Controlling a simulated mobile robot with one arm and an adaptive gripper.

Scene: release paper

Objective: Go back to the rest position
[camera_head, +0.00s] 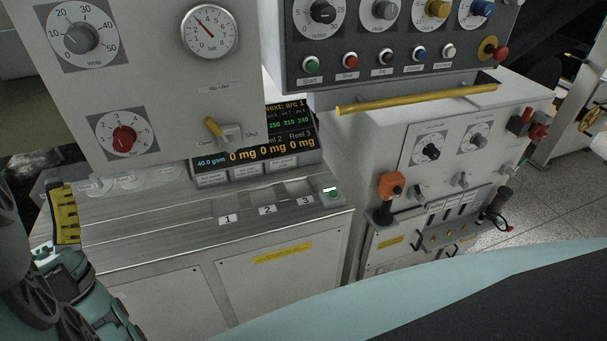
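My arm (75,300), with teal and dark links, shows at the left edge, in front of the grey machine bench (150,250). I cannot make out the fingertips of my gripper or whether it holds anything. A yellow piece with black marks (66,214) stands just above the teal links. I cannot tell whether it is part of my arm or a separate thing.
A yellow bar (415,100) juts from the button panel. Tiled floor (560,190) shows at right.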

